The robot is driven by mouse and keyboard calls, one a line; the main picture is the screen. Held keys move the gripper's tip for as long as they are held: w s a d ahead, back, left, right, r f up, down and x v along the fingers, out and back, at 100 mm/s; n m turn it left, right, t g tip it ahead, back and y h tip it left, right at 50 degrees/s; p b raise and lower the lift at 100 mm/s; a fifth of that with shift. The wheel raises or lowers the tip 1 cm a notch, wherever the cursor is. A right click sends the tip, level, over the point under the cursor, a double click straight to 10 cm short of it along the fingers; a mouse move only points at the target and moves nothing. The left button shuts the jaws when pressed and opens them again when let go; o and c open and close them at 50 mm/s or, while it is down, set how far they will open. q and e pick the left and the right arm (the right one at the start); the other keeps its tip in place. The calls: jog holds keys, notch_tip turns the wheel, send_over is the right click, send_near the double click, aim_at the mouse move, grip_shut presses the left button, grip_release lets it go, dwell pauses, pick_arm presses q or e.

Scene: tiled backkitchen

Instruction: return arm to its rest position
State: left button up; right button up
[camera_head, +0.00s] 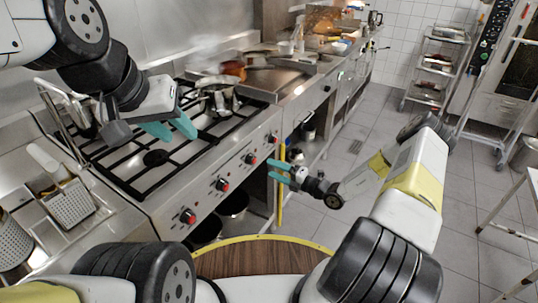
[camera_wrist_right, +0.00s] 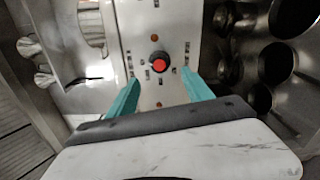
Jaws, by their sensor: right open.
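My right arm (camera_head: 413,172) reaches in from the lower right in the head view. Its gripper (camera_head: 274,171), with two teal fingers, is in front of the stove's control panel (camera_head: 205,190), to the right of the knobs. In the right wrist view the fingers (camera_wrist_right: 163,82) are spread apart with nothing between them, and a red-centred knob (camera_wrist_right: 159,61) shows beyond them. My left gripper (camera_head: 180,131) hangs over the stove grates at upper left in the head view. Its teal fingers look apart and empty.
The gas stove (camera_head: 155,158) has black grates, with metal pots (camera_head: 218,98) at the back. Dark pots (camera_head: 232,203) sit below the panel. The tiled floor (camera_head: 300,225) is open to the right, with a wheeled rack (camera_head: 435,72) farther back.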

jog(key=s+a+r+n+g+h, duration=0.2)
jog(key=s+r+n+g, duration=0.35)
jog(key=r+n, duration=0.55)
jog(key=s+a+r+n+g+h, duration=0.1)
jog(key=s+r+n+g, duration=0.45)
jog(key=r+n, duration=0.55)
jog(key=s+d+r+n+t+h, duration=0.3)
jog(key=s+d+r+n+h, duration=0.1)
jog(key=s+r+n, duration=0.4)
jog(key=s+d+r+n+t+h, duration=0.3)
jog(key=s+d+r+n+h, duration=0.2)
jog(key=s+r+n, duration=0.3)
jog(key=s+d+n, duration=0.1)
jog(key=s+n, duration=0.2)
jog(key=shift+s+r+n+t, duration=0.2)
jog(key=shift+s+n+t, duration=0.1)
jog(key=shift+n, duration=0.1)
